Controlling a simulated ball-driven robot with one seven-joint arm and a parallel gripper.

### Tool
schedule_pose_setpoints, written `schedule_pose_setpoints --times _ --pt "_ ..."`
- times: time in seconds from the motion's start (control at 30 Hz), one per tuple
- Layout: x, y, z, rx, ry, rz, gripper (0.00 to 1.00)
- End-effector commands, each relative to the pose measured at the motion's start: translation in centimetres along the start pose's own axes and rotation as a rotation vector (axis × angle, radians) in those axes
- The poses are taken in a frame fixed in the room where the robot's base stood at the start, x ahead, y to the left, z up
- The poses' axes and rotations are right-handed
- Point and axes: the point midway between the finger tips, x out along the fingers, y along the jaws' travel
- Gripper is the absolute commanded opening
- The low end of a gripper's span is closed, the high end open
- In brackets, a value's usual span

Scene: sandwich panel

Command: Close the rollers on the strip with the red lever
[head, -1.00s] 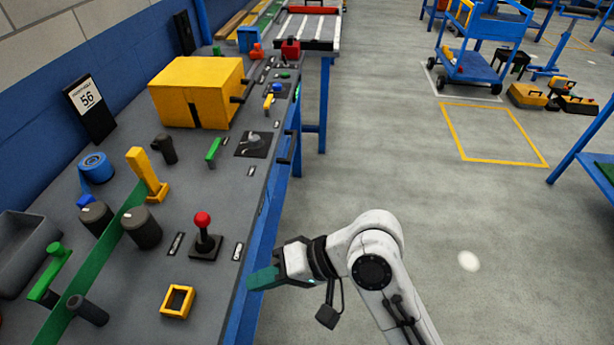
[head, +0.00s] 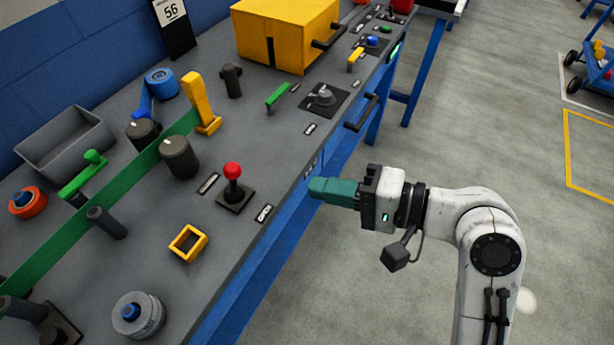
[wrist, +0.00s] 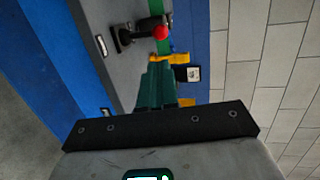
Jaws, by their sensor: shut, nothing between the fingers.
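The red lever (head: 233,183) is a red ball on a short dark stick, standing on a black square base near the panel's front edge. It also shows in the wrist view (wrist: 160,33). The green strip (head: 130,197) runs across the panel to the left of the lever. Two dark rollers, one (head: 144,133) and another (head: 180,157), stand at either side of the strip; I cannot tell whether they touch it. My gripper (head: 312,188) has green fingers, is shut and empty, and is off the panel's front edge, to the right of the lever and apart from it.
A yellow square frame (head: 188,243) lies in front of the lever. A yellow handle (head: 201,103), a green-handled crank (head: 83,175) and a grey tray (head: 65,143) are further left. A yellow box (head: 286,32) stands at the back. Open floor lies right of the panel.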

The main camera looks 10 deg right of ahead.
Motion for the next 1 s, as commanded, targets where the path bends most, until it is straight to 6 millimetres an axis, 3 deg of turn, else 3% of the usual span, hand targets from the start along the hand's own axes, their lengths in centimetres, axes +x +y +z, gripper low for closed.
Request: schedule_pose_setpoints --times 0.53,0.73,1.0 --pt "10.2 -0.1 0.1 -0.002 -0.003 0.001 0.0" --pt "12.1 0.0 0.0 -0.001 -0.001 0.001 0.0" --pt "12.5 0.0 0.0 -0.001 0.001 0.0 0.0"
